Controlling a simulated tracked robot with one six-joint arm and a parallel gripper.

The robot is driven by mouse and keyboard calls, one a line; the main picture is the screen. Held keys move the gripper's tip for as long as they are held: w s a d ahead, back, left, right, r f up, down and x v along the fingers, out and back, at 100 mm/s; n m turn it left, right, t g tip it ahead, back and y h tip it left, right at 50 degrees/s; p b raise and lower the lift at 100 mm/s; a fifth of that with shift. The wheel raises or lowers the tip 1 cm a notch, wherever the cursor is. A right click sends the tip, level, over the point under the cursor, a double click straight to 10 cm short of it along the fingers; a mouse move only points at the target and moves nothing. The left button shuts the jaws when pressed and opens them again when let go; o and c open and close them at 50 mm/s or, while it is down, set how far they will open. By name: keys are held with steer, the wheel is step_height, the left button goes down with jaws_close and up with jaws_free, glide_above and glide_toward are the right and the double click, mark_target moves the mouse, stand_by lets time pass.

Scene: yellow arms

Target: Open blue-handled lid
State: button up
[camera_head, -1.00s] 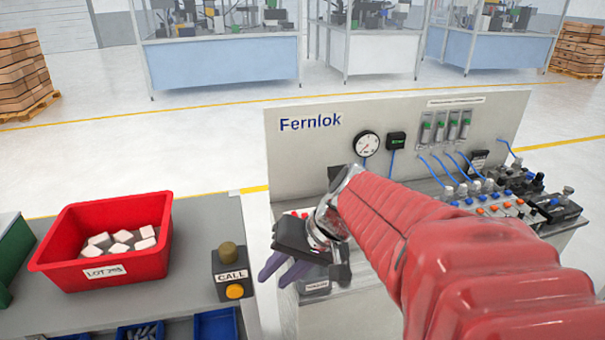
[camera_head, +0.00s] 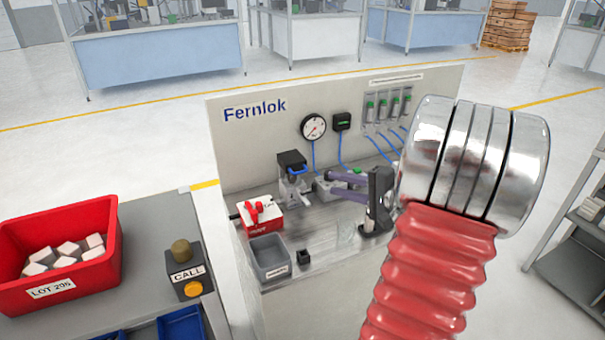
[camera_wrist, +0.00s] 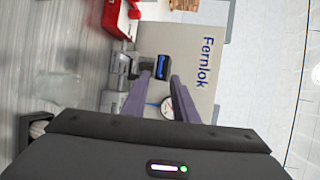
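The black lid (camera_head: 291,159) with a blue handle (camera_head: 298,169) sits on top of a small grey fixture (camera_head: 294,187) near the bench's back panel. It looks closed, though the hinge is not clear. In the wrist view the lid (camera_wrist: 163,64) and its blue handle (camera_wrist: 160,67) show beyond the fingertips, roughly between them. My gripper (camera_head: 329,184) has two purple fingers, spread apart and empty, pointing left toward the lid from its right. The fingers (camera_wrist: 160,80) appear apart from the handle; the exact gap cannot be told.
A red block with a red knob (camera_head: 262,215) and a grey bin (camera_head: 268,258) stand left of and in front of the fixture. A small black block (camera_head: 303,257) is near the bin. A gauge (camera_head: 313,127) and blue tubes are on the back panel (camera_head: 240,150). The bench's front middle is clear.

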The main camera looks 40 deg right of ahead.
steer(key=shift+s+d, duration=0.25)
steer(key=shift+d, duration=0.4)
steer(key=shift+w+f, duration=0.1)
steer(key=shift+w, duration=0.05)
glide_toward(294, 164)
steer(key=w+f, duration=0.2)
steer(key=w, duration=0.1)
steer(key=w+a+f, duration=0.1)
steer(key=shift+w+f, duration=0.2)
steer(key=shift+w, duration=0.1)
jaws_close()
steer(key=shift+f, duration=0.1)
stand_by(1.2)
